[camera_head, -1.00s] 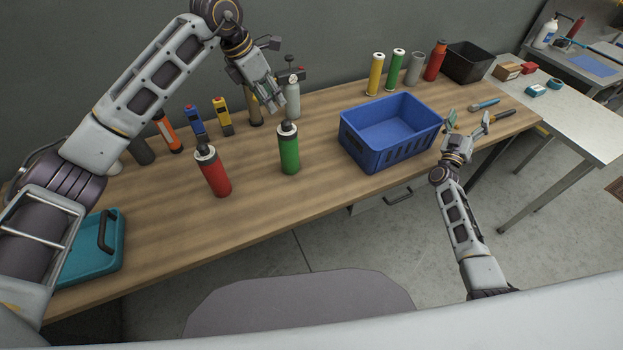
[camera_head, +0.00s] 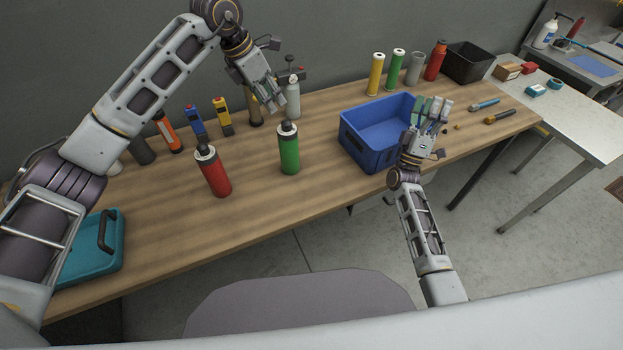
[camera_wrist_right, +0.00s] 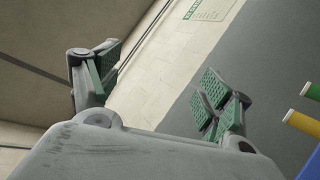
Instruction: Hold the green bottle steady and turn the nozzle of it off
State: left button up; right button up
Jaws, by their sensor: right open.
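The green bottle (camera_head: 289,152) stands upright on the wooden bench, with a black and white top. My left gripper (camera_head: 266,100) hangs above and behind it, apart from it; its finger gap is unclear. My right gripper (camera_head: 433,108) is open and empty beside the right end of the blue bin, well to the right of the bottle. In the right wrist view its padded fingers (camera_wrist_right: 162,88) are spread with nothing between them, and the green bottle is not seen there.
A red bottle (camera_head: 214,172) stands left of the green one. A grey bottle with a gauge (camera_head: 292,98) stands behind it. The blue bin (camera_head: 364,152) lies between the green bottle and my right gripper. Bench space in front of the green bottle is clear.

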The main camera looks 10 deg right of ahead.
jog(key=a+f+n+t+y, duration=0.15)
jog(key=a+n+y, duration=0.25)
jog(key=a+y, duration=0.4)
jog(key=m+g+y, duration=0.7)
jog(key=g+y, duration=0.3)
jog(key=y, duration=0.5)
send_near(289, 151)
jog(key=f, duration=0.1)
jog(key=d+f, duration=0.1)
jog(key=f, duration=0.1)
jog(key=shift+s+d, duration=0.15)
jog(key=shift+d, duration=0.05)
jog(key=shift+x, duration=6.9)
jog(key=shift+d+f, duration=0.1)
